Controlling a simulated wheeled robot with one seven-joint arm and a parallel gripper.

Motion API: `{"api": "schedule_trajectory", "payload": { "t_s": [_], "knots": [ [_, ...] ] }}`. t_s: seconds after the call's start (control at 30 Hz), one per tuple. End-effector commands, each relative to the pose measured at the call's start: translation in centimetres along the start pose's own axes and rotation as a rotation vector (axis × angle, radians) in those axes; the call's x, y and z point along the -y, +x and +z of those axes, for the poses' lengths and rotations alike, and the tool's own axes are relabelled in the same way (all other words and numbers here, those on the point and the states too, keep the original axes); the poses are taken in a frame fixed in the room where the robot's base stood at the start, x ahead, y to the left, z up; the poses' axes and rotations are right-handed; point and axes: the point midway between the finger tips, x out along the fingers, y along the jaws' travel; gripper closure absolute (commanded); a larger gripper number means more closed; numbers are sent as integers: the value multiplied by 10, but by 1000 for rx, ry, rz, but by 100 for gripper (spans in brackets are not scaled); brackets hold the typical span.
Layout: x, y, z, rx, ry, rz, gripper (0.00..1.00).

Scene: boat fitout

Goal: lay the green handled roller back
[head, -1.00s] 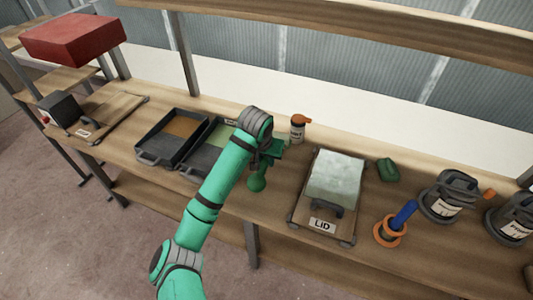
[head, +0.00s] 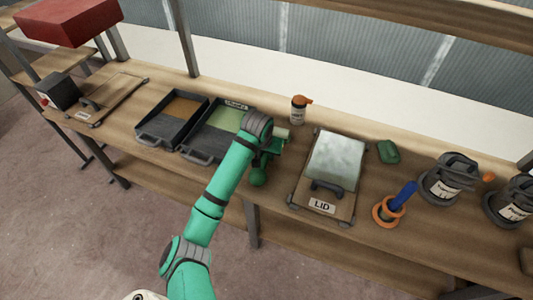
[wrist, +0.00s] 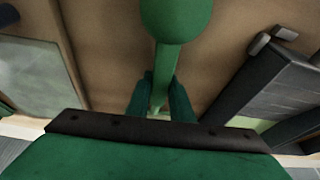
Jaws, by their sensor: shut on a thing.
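My gripper (head: 270,152) is shut on the green handled roller. The roller's rounded green handle end (head: 258,178) sticks out on the near side, and its pale roller part (head: 281,134) shows beyond the gripper. In the wrist view the green handle (wrist: 178,22) runs between my two fingers (wrist: 160,98). The roller is between the pale green tray (head: 194,156) on its left and the lid board (head: 345,213) on its right. My arm covers part of that tray. Whether the roller touches the bench I cannot tell.
A tray with a brown inside (head: 150,139) stands further left. A small bottle with an orange cap (head: 298,112) stands behind my gripper.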

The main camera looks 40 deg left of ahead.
Motion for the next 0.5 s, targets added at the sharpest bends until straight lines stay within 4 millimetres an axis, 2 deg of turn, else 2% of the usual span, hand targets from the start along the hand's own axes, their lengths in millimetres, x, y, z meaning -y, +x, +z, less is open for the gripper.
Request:
{"api": "schedule_trajectory", "payload": {
  "t_s": [0.03, 0.1, 0.5],
  "knots": [
    [0, 0, 0, -1, 0, 0, 75],
    [0, 0, 0, -1, 0, 0, 58],
    [0, -6, -1, -2, 1, 1, 58]
  ]
}}
